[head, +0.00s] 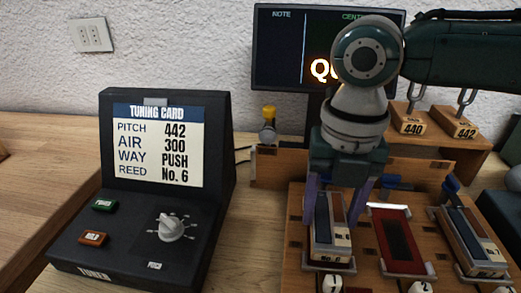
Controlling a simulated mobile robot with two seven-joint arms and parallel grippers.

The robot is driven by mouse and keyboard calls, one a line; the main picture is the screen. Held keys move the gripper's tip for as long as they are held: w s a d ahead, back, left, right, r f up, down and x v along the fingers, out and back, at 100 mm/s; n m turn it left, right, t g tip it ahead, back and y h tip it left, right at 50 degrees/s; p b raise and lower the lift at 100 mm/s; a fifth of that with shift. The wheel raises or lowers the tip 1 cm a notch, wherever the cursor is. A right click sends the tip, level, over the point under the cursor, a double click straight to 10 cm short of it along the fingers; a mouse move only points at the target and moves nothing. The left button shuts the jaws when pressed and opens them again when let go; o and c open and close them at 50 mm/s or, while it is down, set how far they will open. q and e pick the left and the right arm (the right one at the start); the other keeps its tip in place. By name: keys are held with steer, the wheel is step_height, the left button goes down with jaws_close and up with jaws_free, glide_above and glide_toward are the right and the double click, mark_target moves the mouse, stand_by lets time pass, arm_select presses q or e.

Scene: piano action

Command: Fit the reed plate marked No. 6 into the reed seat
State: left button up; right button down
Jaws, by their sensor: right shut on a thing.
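The tuning card (157,145) on the left reads pitch 442, air 300, way push, reed No. 6. My right gripper (336,212) comes down over the left position of the wooden block. Its purple fingers are shut on a long, dark and brown reed plate (330,232), one finger on each side. My left gripper is not in view.
Another reed plate (468,238) sits in the right place of the wooden block. White numbered tags line the block's front. A dark monitor (280,60) stands behind. Tuning forks on wooden blocks marked 440 (412,128) and 442 (466,130) stand back right.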

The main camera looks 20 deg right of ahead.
steer(key=shift+f, duration=0.15)
steer(key=shift+f, duration=0.25)
stand_by(0.5)
steer(key=shift+c, duration=0.2)
jaws_free()
step_height(320, 180, up, 10)
steer(key=p, duration=0.1)
stand_by(0.5)
stand_by(0.5)
